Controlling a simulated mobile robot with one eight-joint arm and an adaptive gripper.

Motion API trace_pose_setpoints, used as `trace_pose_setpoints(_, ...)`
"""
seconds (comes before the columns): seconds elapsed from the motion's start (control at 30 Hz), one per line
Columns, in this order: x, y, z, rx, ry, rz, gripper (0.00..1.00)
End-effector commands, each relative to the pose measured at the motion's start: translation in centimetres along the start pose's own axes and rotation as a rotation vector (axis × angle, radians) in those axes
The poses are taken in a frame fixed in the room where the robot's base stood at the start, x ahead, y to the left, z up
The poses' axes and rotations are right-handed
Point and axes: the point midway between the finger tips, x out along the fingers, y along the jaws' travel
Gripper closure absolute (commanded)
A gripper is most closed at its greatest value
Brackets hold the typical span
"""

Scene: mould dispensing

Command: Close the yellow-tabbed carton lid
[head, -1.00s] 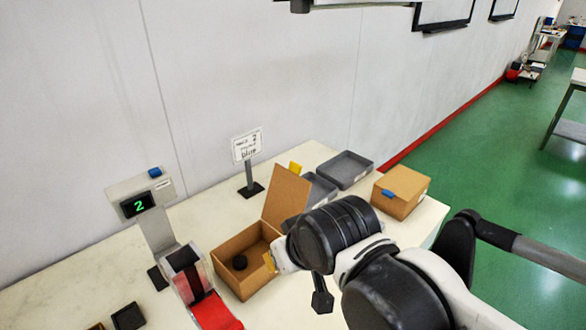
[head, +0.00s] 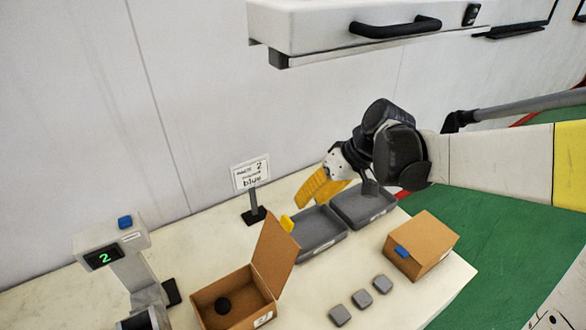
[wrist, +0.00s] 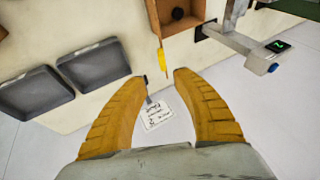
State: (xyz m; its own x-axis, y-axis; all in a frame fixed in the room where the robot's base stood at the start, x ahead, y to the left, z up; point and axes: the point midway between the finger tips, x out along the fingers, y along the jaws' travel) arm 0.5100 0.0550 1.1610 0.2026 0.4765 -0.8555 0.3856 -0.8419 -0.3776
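The yellow-tabbed carton (head: 240,308) stands open on the table, with a black round object (head: 222,305) inside. Its brown lid (head: 272,258) stands up, leaning right, and the yellow tab (head: 287,223) is on its upper edge. My gripper (head: 308,200) is above and behind the lid, apart from it. In the wrist view, my gripper (wrist: 163,76) is open and empty. The tab (wrist: 162,62) shows there just beyond the gap between the fingertips, and part of the carton (wrist: 198,14) shows behind it.
Two grey trays (head: 318,246) lie right of the lid. A closed blue-tabbed carton (head: 420,243) and several grey blocks (head: 362,299) are farther right. A sign (head: 250,175) and a display unit (head: 108,250) reading 2 are left. A handled cabinet (head: 370,20) hangs above.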

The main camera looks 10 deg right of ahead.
Motion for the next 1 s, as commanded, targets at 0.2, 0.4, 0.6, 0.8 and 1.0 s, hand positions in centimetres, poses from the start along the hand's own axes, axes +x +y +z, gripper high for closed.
trace_pose_setpoints(0.2, 3.6, 0.1, 0.1, -0.003, -0.002, -0.002, 0.66)
trace_pose_setpoints(0.4, 7.6, 0.1, 0.1, -0.001, -0.001, -0.001, 0.66)
trace_pose_setpoints(0.6, 10.0, 0.1, 0.0, 0.0, 0.0, 0.001, 0.66)
trace_pose_setpoints(0.8, 10.6, 0.0, 0.1, 0.0, 0.0, 0.001, 0.66)
trace_pose_setpoints(1.0, 10.5, 0.0, 0.0, 0.001, 0.0, 0.001, 0.73)
